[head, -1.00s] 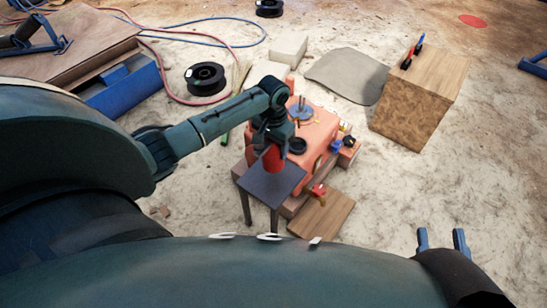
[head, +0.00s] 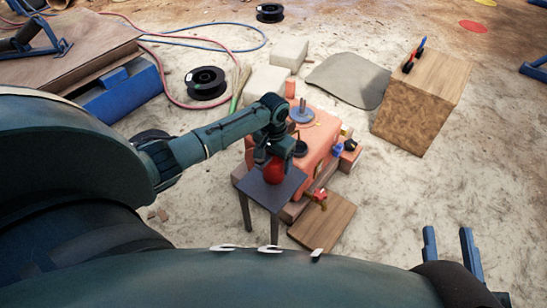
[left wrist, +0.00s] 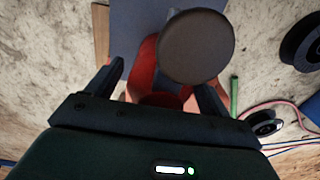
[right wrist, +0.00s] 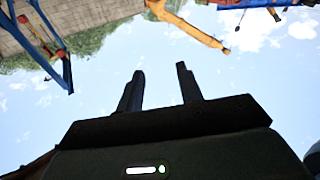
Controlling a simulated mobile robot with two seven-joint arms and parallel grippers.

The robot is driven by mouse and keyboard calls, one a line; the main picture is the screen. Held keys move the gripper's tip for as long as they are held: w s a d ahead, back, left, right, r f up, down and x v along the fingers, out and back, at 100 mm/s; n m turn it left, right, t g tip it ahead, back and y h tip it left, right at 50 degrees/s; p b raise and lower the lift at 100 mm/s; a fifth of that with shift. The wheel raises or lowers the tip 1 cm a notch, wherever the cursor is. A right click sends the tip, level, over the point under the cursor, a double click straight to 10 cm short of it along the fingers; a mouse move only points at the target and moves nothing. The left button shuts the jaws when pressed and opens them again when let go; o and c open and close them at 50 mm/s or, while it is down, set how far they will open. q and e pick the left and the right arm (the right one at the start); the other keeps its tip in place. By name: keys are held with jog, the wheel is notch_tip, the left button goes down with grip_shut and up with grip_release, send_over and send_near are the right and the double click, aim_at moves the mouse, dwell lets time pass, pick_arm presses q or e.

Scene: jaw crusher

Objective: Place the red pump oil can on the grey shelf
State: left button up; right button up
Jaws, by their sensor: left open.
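The red pump oil can (head: 274,171) shows below my left gripper (head: 273,156), over the top of the small grey shelf (head: 290,187). It looks upright and seems to rest on the shelf, but the gripper covers its upper part. In the left wrist view, the red can (left wrist: 145,72) shows between the spread fingers of my left gripper (left wrist: 163,78). A round dark grey-brown disc there hides part of it. The left gripper is open around the can. My right gripper (right wrist: 160,80) is open and empty, far right of the shelf.
An orange machine (head: 318,135) stands close behind the shelf. A wooden board (head: 325,222) with a small red item lies right of the shelf. A wooden block (head: 425,100) stands further right. A black spool (head: 206,83) and hoses lie behind.

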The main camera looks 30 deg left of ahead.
pick_arm(q)
notch_tip(320, 180, up, 5)
jog(key=p, duration=0.2)
jog(key=shift+r+p, duration=0.15)
jog(key=shift+p, duration=0.15)
notch_tip(320, 180, up, 7)
jog(key=p, duration=0.2)
jog(key=shift+p, duration=0.35)
pick_arm(e)
jog(key=shift+d+g+h, duration=0.7)
jog(key=shift+d+h, duration=0.05)
jog(key=shift+h, duration=0.25)
